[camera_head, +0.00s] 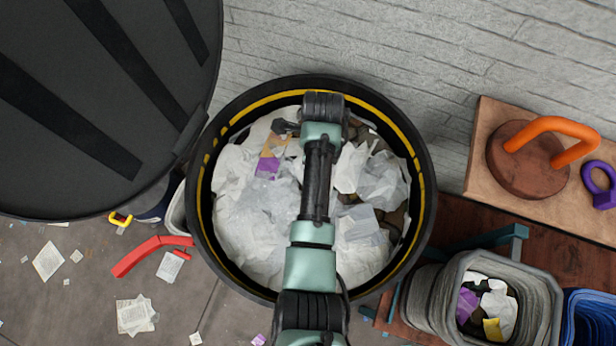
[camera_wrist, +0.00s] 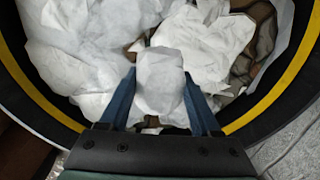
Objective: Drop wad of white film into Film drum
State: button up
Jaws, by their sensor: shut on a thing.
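The film drum (camera_head: 427,205) is a large round black drum with a yellow band inside its rim, filled with crumpled white film and some brown and purple scraps. My arm reaches over it in the head view, and hides my gripper's fingers there. In the wrist view, my gripper (camera_wrist: 160,95) has its two blue fingers shut on a wad of white film (camera_wrist: 160,80). The wad is over the drum's contents, inside the yellow band (camera_wrist: 275,95). How far it is above the film below, I cannot tell.
The drum's dark round lid (camera_head: 90,110) stands open at upper left. A grey bin (camera_head: 545,295) with scraps and a blue bin (camera_head: 590,315) stand at lower right. A board with an orange handle (camera_head: 550,130) is at right. Paper scraps (camera_head: 135,315) litter the floor.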

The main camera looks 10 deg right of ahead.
jog(key=shift+f+b, duration=0.45)
jog(key=shift+f, duration=0.4)
jog(key=o, duration=1.4)
notch_tip(320, 180, up, 12)
jog(key=shift+f, duration=0.1)
jog(key=shift+r+p, duration=0.7)
jog(key=shift+p, duration=0.1)
